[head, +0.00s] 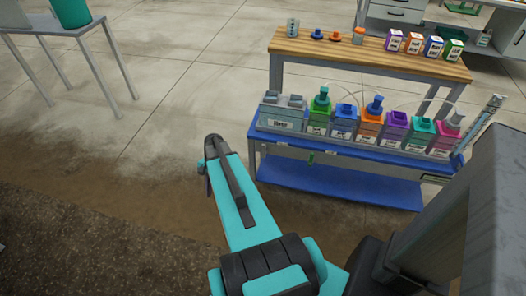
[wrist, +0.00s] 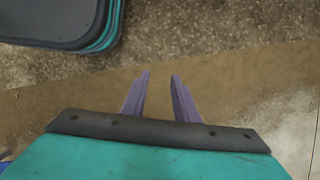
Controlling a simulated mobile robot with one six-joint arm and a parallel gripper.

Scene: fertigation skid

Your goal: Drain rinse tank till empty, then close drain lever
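The grey tank (head: 281,112) at the left end of the row on the blue skid bench (head: 340,187) looks like the rinse tank. Its label is too small to read surely, and its liquid level cannot be seen. A small green piece (head: 311,157) hangs at the bench's front edge below the tanks; it may be the drain lever, but its position is unclear. In the wrist view my gripper (wrist: 160,77) is open and empty, its two purple-grey fingers apart over bare floor. In the head view my gripper cannot be made out clearly, and my arm is left of the bench, apart from it.
Several coloured bottles (head: 370,125) stand right of the grey tank. A wooden-topped bench (head: 375,58) behind holds small caps and coloured boxes. A grey table (head: 60,27) with a green bucket (head: 71,10) stands at upper left. The floor between is clear.

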